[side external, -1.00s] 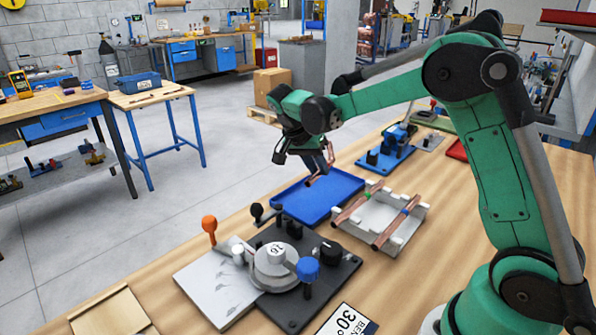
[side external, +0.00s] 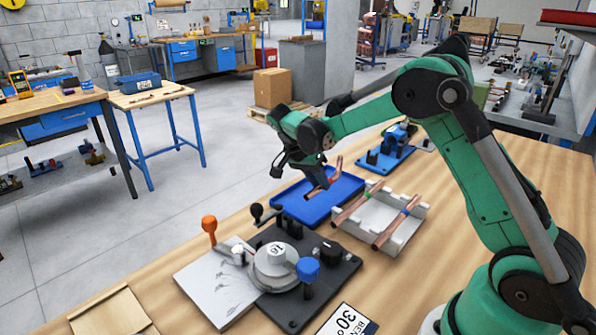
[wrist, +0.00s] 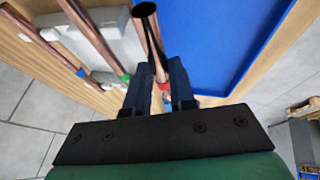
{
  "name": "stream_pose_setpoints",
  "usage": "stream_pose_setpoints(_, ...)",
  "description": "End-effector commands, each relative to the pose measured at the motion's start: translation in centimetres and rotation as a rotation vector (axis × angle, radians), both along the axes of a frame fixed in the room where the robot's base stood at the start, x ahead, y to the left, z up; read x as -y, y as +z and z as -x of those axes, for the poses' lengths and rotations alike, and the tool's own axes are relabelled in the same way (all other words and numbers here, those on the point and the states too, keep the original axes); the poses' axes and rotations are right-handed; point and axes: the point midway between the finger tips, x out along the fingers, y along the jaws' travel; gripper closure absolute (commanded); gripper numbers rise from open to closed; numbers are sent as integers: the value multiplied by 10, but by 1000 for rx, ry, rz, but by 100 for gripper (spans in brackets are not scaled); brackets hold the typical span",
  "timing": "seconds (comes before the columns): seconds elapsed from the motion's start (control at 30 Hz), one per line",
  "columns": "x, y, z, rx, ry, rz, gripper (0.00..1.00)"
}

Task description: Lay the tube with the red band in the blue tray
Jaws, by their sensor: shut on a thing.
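My gripper (side external: 322,180) is shut on a copper tube (side external: 336,170) over the blue tray (side external: 345,199). In the wrist view the tube (wrist: 147,28) runs between the two dark fingers (wrist: 156,80), its open end towards the top. A red band (wrist: 163,85) shows on it between the fingers. The tube looks bent in the side view, and the fingers hide part of it. The blue tray (wrist: 225,40) fills the right of the wrist view. I cannot tell whether the tube touches the tray floor.
A pale rack (side external: 408,232) just right of the tray holds a green-banded tube (side external: 352,205) and a blue-banded tube (side external: 396,226). A bending tool (side external: 275,262) with upright handles stands in front of the tray. A blue fixture (side external: 385,158) stands behind it.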

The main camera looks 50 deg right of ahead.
Motion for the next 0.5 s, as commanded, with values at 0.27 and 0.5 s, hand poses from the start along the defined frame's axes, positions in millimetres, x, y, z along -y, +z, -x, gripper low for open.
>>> stream_pose_setpoints(0.27,0,-21,0,0,0,0,100)
stream_pose_setpoints(0.5,0,-25,0,0,0,0,100)
